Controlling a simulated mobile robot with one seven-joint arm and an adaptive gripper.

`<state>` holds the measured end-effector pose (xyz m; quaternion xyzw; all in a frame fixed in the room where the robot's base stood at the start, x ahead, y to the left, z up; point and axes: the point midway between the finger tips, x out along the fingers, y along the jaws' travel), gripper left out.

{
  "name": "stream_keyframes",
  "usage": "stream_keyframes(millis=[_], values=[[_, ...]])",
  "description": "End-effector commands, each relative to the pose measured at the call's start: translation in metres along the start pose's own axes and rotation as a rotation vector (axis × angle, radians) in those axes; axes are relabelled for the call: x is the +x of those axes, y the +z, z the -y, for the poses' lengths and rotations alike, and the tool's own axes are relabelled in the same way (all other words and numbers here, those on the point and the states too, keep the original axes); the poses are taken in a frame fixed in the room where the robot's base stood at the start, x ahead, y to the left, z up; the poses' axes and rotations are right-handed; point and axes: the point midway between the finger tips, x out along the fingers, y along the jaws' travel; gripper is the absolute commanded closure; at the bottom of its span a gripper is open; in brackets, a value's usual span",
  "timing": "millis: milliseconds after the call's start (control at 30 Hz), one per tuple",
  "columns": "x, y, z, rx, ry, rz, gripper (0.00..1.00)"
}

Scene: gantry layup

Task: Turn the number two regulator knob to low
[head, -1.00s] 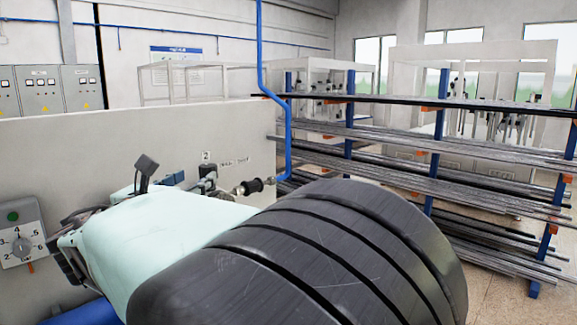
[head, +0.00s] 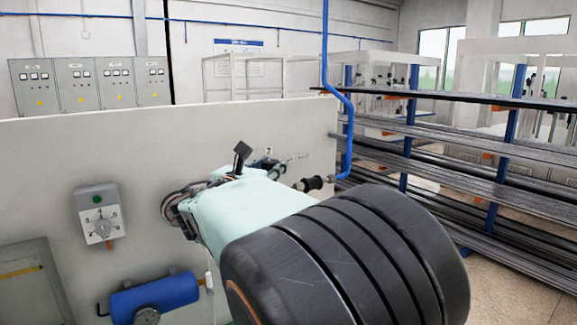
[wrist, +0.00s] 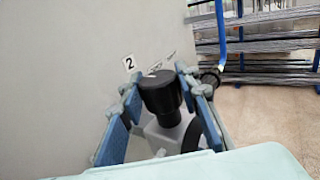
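The number two regulator carries a black cylindrical knob (wrist: 160,92), seen near the middle of the wrist view. A white label with a 2 (wrist: 128,63) is on the wall just behind it; the label also shows in the head view (head: 268,149). My gripper (wrist: 160,84) has its two blue-padded fingers apart, one on each side of the knob. The gaps beside the knob are small, and I cannot tell whether either pad touches it. The knob's pointer and setting are not readable. In the head view my arm hides much of the regulator.
A grey wall panel (head: 60,150) stands behind. A dial box with a green button (head: 98,215) and a blue cylinder (head: 155,298) are at left. A blue pipe (head: 346,130) runs down right of the regulator. Racks of long bars (head: 460,150) stand further right.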

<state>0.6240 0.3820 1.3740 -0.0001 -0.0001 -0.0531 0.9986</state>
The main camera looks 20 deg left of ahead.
Motion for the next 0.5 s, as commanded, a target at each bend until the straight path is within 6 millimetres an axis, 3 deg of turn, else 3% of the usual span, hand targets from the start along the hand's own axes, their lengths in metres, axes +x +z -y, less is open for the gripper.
stream_keyframes(millis=[200, 500], values=[[-0.0002, 0.0000, 0.0001, 0.000, 0.000, 0.000, 0.95], [0.0011, -0.0021, 0.0011, 0.003, 0.033, 0.000, 0.95]])
